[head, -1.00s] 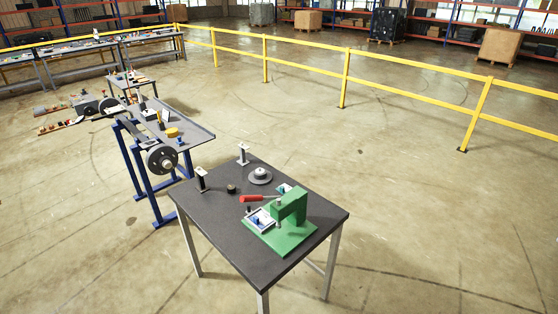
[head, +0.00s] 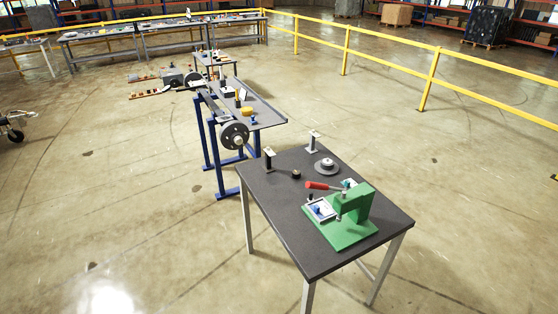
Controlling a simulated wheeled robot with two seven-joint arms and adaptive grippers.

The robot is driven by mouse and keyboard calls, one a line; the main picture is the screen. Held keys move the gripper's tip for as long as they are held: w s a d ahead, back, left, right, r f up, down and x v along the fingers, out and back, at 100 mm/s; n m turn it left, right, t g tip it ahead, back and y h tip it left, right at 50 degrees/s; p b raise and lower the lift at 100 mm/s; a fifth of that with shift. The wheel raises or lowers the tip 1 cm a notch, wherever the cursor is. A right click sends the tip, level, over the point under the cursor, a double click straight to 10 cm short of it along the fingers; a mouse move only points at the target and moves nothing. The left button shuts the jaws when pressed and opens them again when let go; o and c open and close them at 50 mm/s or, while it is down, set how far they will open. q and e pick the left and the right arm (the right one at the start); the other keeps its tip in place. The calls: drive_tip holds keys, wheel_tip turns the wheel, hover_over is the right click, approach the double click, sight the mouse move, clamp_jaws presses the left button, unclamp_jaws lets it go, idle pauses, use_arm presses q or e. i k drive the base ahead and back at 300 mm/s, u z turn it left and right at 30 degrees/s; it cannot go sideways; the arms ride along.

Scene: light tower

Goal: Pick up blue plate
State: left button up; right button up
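No blue plate can be made out for certain. Small blue and white pieces (head: 319,208) lie at the green press (head: 356,212) on the dark table (head: 290,222). Another small light piece with blue-green on it (head: 349,184) sits behind the press. A red-handled tool (head: 322,186) lies beside the press, and a grey round disc part (head: 326,166) stands further back. Neither of my grippers is in view.
A blue-legged bench (head: 262,112) with a grey wheel (head: 235,136) stands behind the dark table on the left. Long work tables (head: 150,42) line the back left. A yellow railing (head: 432,82) crosses the back right. Open floor surrounds the dark table.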

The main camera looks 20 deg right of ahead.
sight(322, 207)
drive_tip(key=z, duration=0.05)
drive_tip(key=k, duration=0.5)
drive_tip(key=z, duration=1.45)
drive_tip(key=i, duration=2.2)
drive_tip(key=u, duration=2.15)
